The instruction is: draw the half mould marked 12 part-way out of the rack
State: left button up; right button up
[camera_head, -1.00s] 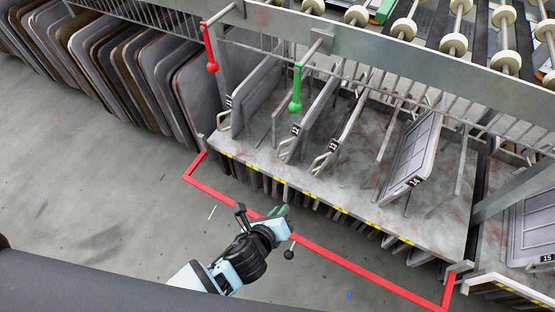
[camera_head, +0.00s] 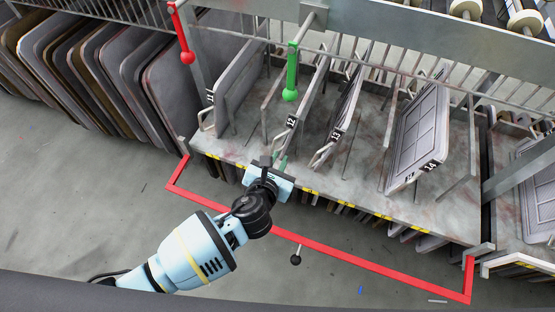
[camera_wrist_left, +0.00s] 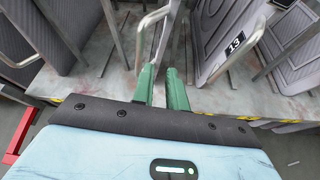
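The half mould marked 12 (camera_head: 311,92) stands on edge in the rack (camera_head: 350,185), a thin grey plate with its black label and bent metal handle facing the front edge. My left gripper (camera_head: 282,163) is at the rack's front edge, just below and in front of that handle. In the left wrist view, the green fingers of my left gripper (camera_wrist_left: 160,86) are apart with a gap between them. A metal handle (camera_wrist_left: 141,42) rises just beyond the left finger; I cannot tell whether they touch. My right gripper is not in view.
Half mould 13 (camera_head: 347,105) stands close to the right, mould 11 (camera_head: 238,85) to the left, and mould 14 (camera_head: 420,130) leans further right. A red bar (camera_head: 370,264) runs in front of the rack. Green (camera_head: 291,75) and red (camera_head: 184,35) levers hang above.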

aim_at(286, 147)
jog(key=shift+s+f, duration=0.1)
